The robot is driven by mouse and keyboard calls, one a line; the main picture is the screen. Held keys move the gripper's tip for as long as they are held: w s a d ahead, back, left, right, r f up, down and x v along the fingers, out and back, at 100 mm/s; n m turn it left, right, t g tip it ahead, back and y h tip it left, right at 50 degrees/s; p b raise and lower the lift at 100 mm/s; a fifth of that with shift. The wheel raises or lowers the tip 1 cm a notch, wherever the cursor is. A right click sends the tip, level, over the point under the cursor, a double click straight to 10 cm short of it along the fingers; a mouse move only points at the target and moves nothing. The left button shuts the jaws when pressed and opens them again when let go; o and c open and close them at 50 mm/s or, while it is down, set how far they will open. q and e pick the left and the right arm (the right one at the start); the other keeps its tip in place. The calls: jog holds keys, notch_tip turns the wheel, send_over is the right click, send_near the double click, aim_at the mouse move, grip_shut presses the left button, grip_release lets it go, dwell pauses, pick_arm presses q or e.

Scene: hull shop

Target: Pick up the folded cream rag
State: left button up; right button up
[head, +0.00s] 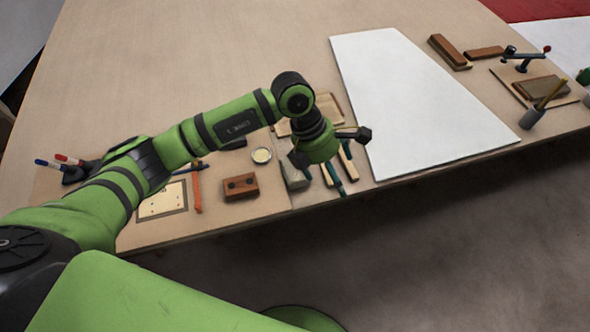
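I cannot pick out a folded cream rag with certainty. A flat cream piece with dark spots (160,204) lies at the table's front left, but it looks more like a card or plate than cloth. My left gripper (332,150) is over the front middle of the table, its two dark fingers spread wide with nothing seen between them. It partly hides a tan tray-like piece (328,105) behind it and the tools below it. My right gripper is not in view.
Near my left gripper are a grey block (293,176), a reddish-brown block (240,187), a small round tin (261,155) and an orange tool (197,188). A large white panel (420,105) lies to the right, with brown blocks (449,52) beyond. The table's back left is clear.

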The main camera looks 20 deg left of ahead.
aim_at(293, 168)
pick_arm(q)
jog(key=w+a+y, duration=0.1)
jog(key=a, duration=0.2)
jog(key=a+y, duration=0.2)
jog(key=a, duration=0.1)
jog(key=w+a+y, duration=0.1)
jog(key=a, duration=0.3)
jog(key=shift+w+f+y, duration=0.1)
jog(key=shift+w+y, duration=0.25)
jog(key=shift+y, duration=0.05)
jog(key=shift+a+f, duration=0.25)
jog(key=shift+f, duration=0.05)
jog(key=f, duration=0.1)
jog(key=f+p, duration=0.1)
jog(key=f, duration=0.1)
jog(key=f+p, duration=0.1)
jog(key=f, duration=0.1)
jog(key=shift+w+d+f, duration=0.1)
jog(key=shift+d+f, duration=0.1)
jog(key=shift+d, duration=0.1)
jog(key=shift+f, duration=0.45)
jog(key=c, duration=1.3)
jog(key=shift+o, duration=0.2)
